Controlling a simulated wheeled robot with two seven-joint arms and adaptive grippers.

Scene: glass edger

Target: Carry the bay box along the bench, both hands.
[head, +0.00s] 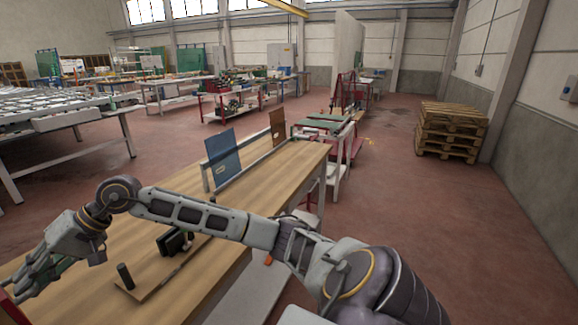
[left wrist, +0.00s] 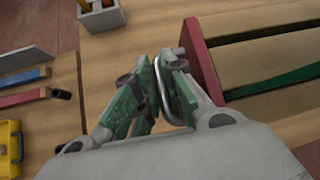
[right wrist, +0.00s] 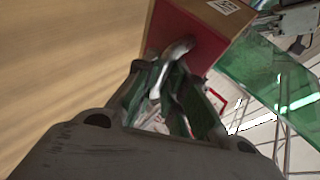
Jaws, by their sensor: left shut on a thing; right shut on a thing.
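The bay box shows in the left wrist view (left wrist: 268,60) as a wooden box with a red end panel, divider slats and a strip of green inside. In the right wrist view its other red end (right wrist: 185,32) shows, with a metal handle and a white label on top. My left gripper (left wrist: 165,75) is shut on the handle at one end. My right gripper (right wrist: 172,82) is shut on the handle at the other end. In the head view my right gripper (head: 35,280) is at the left edge, and only a red corner of the box (head: 8,310) shows.
On the wooden bench (head: 270,180) stand a blue panel (head: 222,155) and a brown panel (head: 277,130) in a rack. A board with a black item (head: 172,241) and a dark cylinder (head: 125,276) lies nearer. A grey bin (left wrist: 101,15) is near my left gripper.

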